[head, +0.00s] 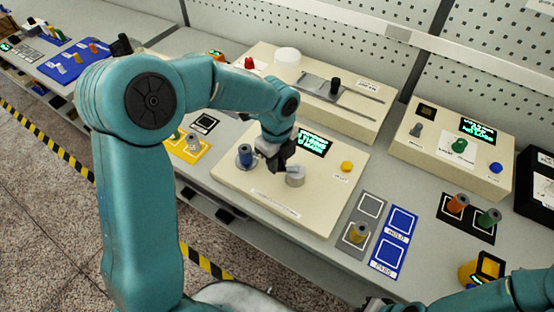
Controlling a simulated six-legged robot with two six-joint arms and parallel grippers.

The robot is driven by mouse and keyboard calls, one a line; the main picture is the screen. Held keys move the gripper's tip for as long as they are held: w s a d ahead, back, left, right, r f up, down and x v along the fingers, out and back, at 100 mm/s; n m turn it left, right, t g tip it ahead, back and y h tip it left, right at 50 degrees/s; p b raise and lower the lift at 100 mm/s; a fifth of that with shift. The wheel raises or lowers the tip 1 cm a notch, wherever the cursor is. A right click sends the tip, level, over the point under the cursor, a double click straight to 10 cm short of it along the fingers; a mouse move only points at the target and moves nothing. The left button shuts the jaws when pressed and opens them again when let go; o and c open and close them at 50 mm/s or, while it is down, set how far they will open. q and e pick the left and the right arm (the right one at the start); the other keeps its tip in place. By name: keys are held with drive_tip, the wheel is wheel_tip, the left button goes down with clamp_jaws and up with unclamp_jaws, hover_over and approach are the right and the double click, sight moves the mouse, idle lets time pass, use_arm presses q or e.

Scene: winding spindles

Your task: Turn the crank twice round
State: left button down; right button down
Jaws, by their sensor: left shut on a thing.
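The winding unit is a cream box (318,207) on the bench, with a blue spool (245,155) standing at its left and a lit display (314,143) at its back. A short grey round hub (295,180) stands on its top, and I take it to be part of the crank. My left gripper (278,165) points down just behind and left of this hub. It is shut on what looks like the crank handle, mostly hidden by the fingers. My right gripper (374,304) is only partly in view at the bottom edge, dark and unclear.
A yellow button (346,166) is on the unit's right. A grey mat (368,206) with a spool and blue labelled pads (402,222) lie to the right. Cream consoles (440,165) stand behind. A yellow mat (190,158) lies at the left.

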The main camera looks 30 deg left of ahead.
use_arm(q)
drive_tip(key=shift+w, duration=0.1)
idle(0.3)
drive_tip(key=c, duration=1)
unclamp_jaws()
drive_tip(key=shift+o, duration=0.2)
wheel_tip(320, 180, up, 16)
drive_tip(key=shift+r+b, duration=0.25)
drive_tip(key=shift+b, duration=0.1)
